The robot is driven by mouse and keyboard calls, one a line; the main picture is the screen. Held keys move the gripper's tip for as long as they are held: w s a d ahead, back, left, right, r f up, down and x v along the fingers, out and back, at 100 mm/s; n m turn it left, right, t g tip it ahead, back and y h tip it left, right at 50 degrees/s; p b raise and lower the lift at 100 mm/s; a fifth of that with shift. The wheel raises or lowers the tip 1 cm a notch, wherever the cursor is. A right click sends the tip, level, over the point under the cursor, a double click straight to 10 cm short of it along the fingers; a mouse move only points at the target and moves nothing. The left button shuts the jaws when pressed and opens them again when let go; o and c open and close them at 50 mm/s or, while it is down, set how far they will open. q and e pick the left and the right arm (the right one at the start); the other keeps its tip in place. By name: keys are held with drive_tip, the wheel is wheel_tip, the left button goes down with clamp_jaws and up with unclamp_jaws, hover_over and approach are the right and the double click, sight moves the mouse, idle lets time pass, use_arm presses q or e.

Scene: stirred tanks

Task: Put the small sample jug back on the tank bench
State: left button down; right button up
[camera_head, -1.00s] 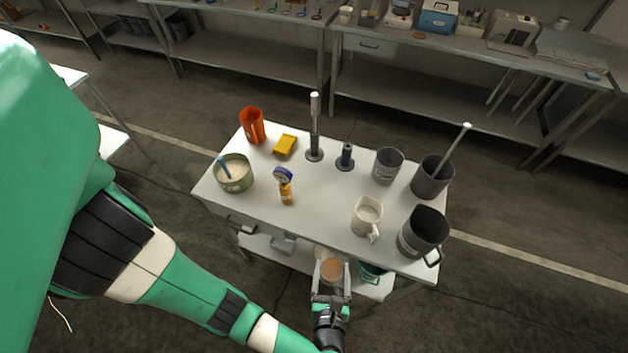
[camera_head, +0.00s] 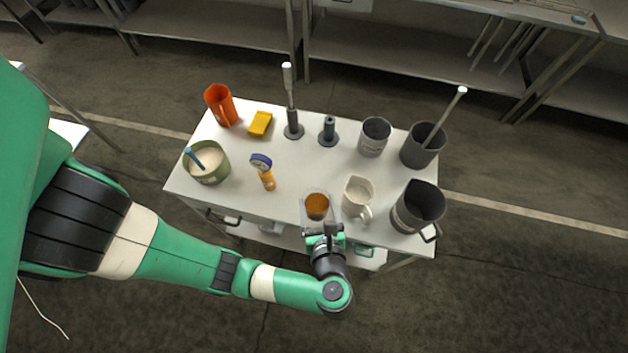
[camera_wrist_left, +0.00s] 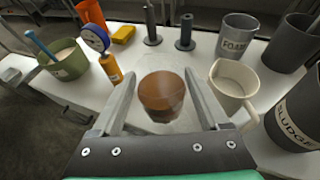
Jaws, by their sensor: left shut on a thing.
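The small sample jug (camera_head: 317,207) is clear, with brown liquid inside. My left gripper (camera_head: 322,228) is shut on it, and in the left wrist view the jug (camera_wrist_left: 162,95) sits upright between the two fingers. The jug is at the front edge of the white tank bench (camera_head: 225,203), left of a cream jug (camera_head: 357,196). I cannot tell whether its base touches the bench top. The jug's lower part is partly hidden by the gripper. My right gripper is not in view.
A sludge bucket (camera_head: 417,207) stands at the right front, a foam beaker (camera_head: 374,136) behind the cream jug. A yellow-orange meter (camera_head: 264,172) and a green bowl (camera_head: 207,162) stand left. Bare bench top lies behind the held jug, before the dark stands (camera_head: 328,132).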

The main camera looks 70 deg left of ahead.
sight(315, 194)
use_arm(q)
drive_tip(key=a+f+b, duration=0.2)
drive_tip(key=b, duration=0.1)
drive_tip(key=shift+w+a, duration=0.2)
drive_tip(key=x, duration=0.2)
drive_tip(key=shift+a, duration=0.3)
drive_tip(key=shift+w+a+f+b, duration=0.25)
drive_tip(key=shift+a+f, duration=0.45)
drive_tip(key=shift+f, duration=0.65)
drive_tip(key=shift+w+a+f+b, duration=0.15)
drive_tip(key=shift+a+f+b, duration=0.35)
drive_tip(key=shift+f, duration=0.85)
drive_tip(key=shift+w+a+f+b, duration=0.2)
drive_tip(key=shift+a+f, duration=0.65)
drive_tip(key=shift+f, duration=0.5)
unclamp_jaws()
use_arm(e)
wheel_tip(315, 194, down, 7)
use_arm(q)
drive_tip(key=shift+r, duration=0.1)
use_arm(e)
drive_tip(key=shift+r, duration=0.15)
